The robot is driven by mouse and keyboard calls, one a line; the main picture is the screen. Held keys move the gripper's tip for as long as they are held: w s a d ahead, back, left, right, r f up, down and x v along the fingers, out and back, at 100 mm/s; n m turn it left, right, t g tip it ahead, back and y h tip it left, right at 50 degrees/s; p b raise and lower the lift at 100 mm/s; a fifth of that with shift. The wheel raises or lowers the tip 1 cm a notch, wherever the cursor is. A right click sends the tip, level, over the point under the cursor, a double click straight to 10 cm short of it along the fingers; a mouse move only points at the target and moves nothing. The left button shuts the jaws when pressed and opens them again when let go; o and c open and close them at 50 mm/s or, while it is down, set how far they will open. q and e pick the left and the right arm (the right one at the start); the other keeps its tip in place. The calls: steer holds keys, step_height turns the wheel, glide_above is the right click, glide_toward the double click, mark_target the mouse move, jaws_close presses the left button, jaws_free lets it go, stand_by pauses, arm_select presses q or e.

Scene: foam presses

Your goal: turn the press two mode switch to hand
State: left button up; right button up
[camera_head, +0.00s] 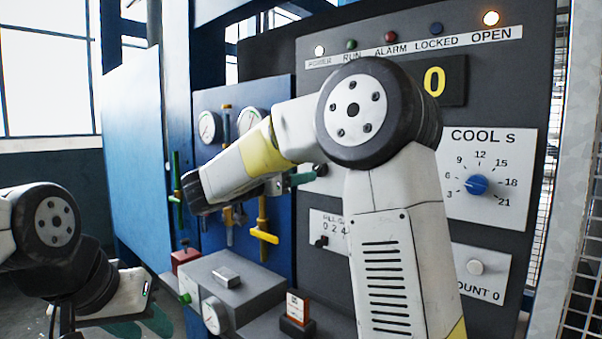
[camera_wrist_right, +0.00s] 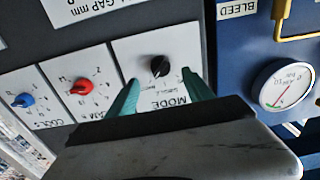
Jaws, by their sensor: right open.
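The mode switch is a small black knob (camera_wrist_right: 160,66) on a white plate marked MODE (camera_wrist_right: 185,42), upside down in the right wrist view. Its position labels are too small to read. My right gripper (camera_wrist_right: 160,77) is open, with one teal finger on either side of the knob in that view; I cannot tell whether they touch it. In the head view my right arm covers much of the panel, and a teal fingertip of the right gripper (camera_head: 298,179) shows just left of the dark knob (camera_head: 320,170). My left gripper (camera_head: 140,325) is low at the left, empty, its teal fingers apart.
The dark panel also has a blue cooling knob (camera_head: 477,185), a red knob (camera_wrist_right: 82,87) and lit lamps (camera_head: 491,18). Left of it, a blue panel carries gauges (camera_head: 250,121) and a yellow valve handle (camera_head: 263,236). A grey box (camera_head: 235,283) stands below.

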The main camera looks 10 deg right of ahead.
mark_target(318, 169)
steer(key=x, duration=0.7)
steer(key=shift+w+d, duration=0.15)
steer(key=shift+d, duration=0.05)
steer(key=shift+r, duration=0.1)
jaws_close()
